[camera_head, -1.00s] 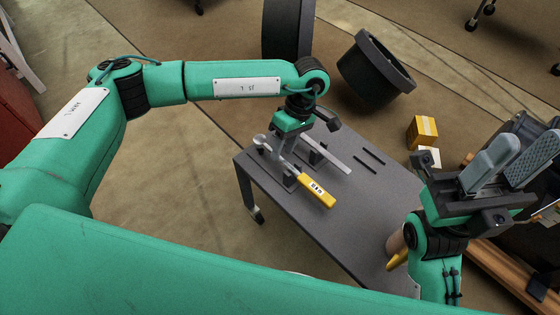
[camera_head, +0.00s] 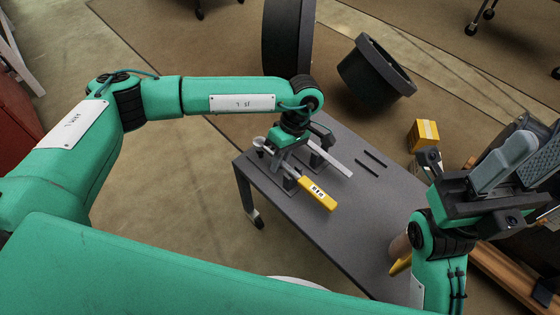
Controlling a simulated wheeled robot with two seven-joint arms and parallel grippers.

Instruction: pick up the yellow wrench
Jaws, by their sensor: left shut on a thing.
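The yellow wrench (camera_head: 318,194) has a yellow handle with a dark-and-white label and a grey metal shaft and head. It lies across a grey holder (camera_head: 291,185) on the dark table. My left gripper (camera_head: 287,163) comes down over the wrench's shaft, behind the yellow handle, and is shut on it. Its fingertips are partly hidden by the gripper body. The wrench still appears to be at the holder; I cannot tell whether it touches. My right gripper (camera_head: 518,160) is open and empty, raised at the right with its grey fingers apart.
The dark table (camera_head: 350,225) has free room right of the wrench. A light grey bar (camera_head: 332,158) lies beside the wrench. Two thin dark strips (camera_head: 371,162) are near the far edge. A yellow box (camera_head: 424,134) and black round parts (camera_head: 375,72) stand beyond.

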